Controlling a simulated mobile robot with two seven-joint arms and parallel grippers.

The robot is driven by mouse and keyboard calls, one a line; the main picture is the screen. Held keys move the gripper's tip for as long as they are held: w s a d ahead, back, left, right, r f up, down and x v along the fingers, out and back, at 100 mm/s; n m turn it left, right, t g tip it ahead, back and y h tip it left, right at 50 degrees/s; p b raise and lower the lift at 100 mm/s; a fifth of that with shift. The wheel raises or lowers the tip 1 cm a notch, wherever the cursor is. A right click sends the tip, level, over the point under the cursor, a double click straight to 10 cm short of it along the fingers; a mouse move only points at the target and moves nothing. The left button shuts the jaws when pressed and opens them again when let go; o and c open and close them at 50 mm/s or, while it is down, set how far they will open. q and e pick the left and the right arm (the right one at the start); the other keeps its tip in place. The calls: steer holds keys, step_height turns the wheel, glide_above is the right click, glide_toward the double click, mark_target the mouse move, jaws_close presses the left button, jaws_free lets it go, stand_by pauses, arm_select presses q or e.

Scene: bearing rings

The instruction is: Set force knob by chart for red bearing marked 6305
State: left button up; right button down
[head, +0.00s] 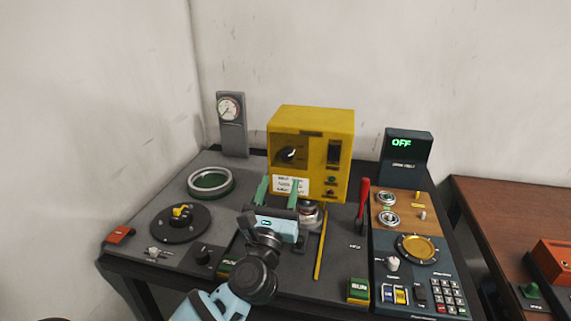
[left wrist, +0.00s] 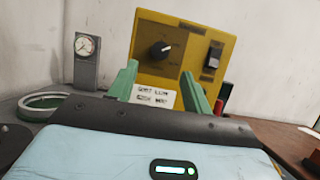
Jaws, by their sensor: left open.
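The force knob, a black dial (head: 288,154), is on the front of the yellow box (head: 312,124); it also shows in the left wrist view (left wrist: 162,50). A white chart label (head: 291,185) is below the knob, partly hidden by my gripper; in the left wrist view (left wrist: 155,96) its text is too blurred to read surely. My left gripper (head: 278,186) is open and empty in front of the box, its green fingers pointing at the panel below the knob. I cannot make out a red bearing marked 6305. My right gripper is not in view.
A gauge (head: 229,108) stands at the back left. A green-lined ring (head: 210,182) and a black turntable (head: 180,221) sit on the left. A red lever (head: 363,199) and a keypad (head: 447,295) are on the right. The display (head: 402,144) reads OFF.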

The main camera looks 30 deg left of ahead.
mark_target(287, 159)
arm_select(q)
steer(key=x, duration=0.6)
steer(key=shift+p, duration=0.3)
steer(key=shift+w+a+r, duration=0.1)
steer(key=shift+w+r, duration=0.05)
steer(key=shift+w, duration=0.3)
